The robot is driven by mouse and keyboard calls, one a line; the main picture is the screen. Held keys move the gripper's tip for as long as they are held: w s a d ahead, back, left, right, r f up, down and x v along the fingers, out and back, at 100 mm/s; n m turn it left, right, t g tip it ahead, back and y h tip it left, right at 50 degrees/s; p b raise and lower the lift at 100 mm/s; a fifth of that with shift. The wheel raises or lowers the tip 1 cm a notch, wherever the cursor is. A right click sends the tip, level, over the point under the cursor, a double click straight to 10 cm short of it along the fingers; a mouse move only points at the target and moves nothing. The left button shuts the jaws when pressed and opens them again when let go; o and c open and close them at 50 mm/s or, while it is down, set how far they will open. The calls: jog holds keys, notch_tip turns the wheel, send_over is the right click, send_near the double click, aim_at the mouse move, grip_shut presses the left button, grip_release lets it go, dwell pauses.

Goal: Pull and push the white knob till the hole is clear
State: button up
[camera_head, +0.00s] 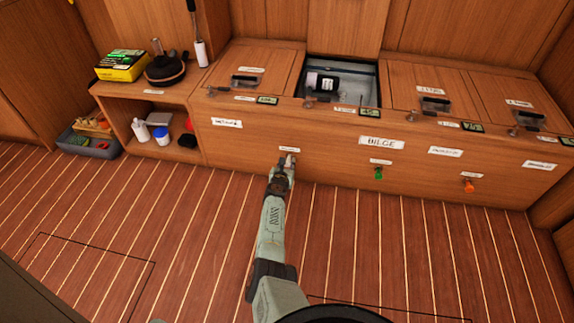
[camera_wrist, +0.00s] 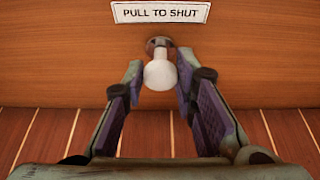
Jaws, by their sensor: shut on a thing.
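The white knob (camera_wrist: 160,74) sits on a short stem from a round metal fitting on the wooden bench front, under a "PULL TO SHUT" label (camera_wrist: 160,12). My gripper (camera_wrist: 161,85) has its fingertips closed on either side of the knob. In the head view my gripper (camera_head: 283,165) reaches the bench front, left of the "BILGE" label (camera_head: 382,142), and mostly hides the knob. An open compartment (camera_head: 368,92) in the bench top holds a black and white cylinder (camera_head: 322,83). I cannot make out a hole.
A green knob (camera_head: 378,173) and an orange knob (camera_head: 468,186) stick out of the bench front to the right. A low shelf (camera_head: 150,94) with a yellow box (camera_head: 122,65) stands at the left. The striped floor in front is clear.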

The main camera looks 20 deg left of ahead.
grip_shut()
